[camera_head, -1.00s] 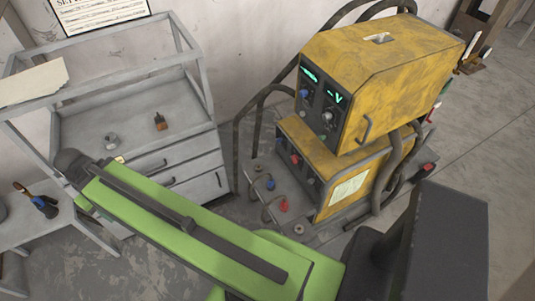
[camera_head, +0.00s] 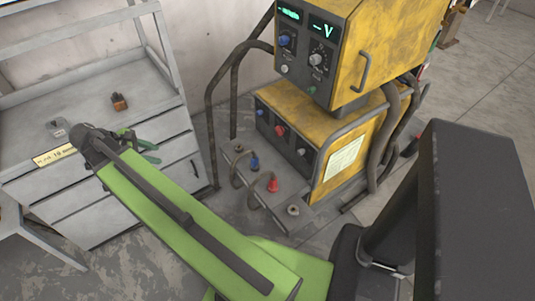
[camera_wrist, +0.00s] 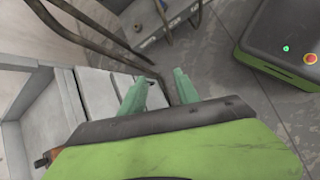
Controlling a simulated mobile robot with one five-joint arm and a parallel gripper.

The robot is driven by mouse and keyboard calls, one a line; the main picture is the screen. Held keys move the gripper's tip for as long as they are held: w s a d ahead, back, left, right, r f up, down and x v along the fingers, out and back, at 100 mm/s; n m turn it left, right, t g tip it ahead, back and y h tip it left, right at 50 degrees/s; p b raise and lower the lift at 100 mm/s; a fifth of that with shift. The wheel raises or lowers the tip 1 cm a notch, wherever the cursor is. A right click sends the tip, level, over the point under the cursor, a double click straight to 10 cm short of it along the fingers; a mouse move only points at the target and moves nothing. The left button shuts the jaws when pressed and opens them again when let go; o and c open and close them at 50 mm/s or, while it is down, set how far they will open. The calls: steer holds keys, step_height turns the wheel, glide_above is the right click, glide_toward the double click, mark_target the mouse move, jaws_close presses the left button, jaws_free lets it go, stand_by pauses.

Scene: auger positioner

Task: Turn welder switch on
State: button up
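The welder is a worn yellow machine in two stacked units. I cannot tell which control is the switch. My gripper (camera_head: 146,146) is left of the welder, in front of the drawer cabinet and apart from the panel. In the wrist view its two green fingers (camera_wrist: 160,77) stand apart with nothing between them.
A grey drawer cabinet (camera_head: 150,130) stands at left with small items on top. Bent dark tube rails (camera_head: 215,85) stand beside the welder. Open floor (camera_head: 225,208) lies between cabinet and welder.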

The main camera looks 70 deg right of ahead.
steer(key=s+d+f+n+g+h+b, duration=0.2)
steer(key=s+d+f+n+b, duration=0.15)
steer(key=d+f+b, duration=0.4)
steer(key=s+d+f+n+g+h+b, duration=0.25)
steer(key=s+d+f+b, duration=0.2)
steer(key=d+b, duration=0.55)
steer(key=n+g+b, duration=0.3)
steer(key=g+b, duration=0.3)
steer(key=b, duration=0.7)
glide_toward(279, 131)
steer(key=x, duration=0.7)
steer(key=shift+d+f+n, duration=0.3)
steer(key=shift+d+f, duration=0.05)
steer(key=shift+f, duration=0.05)
steer(key=shift+h, duration=0.25)
jaws_close()
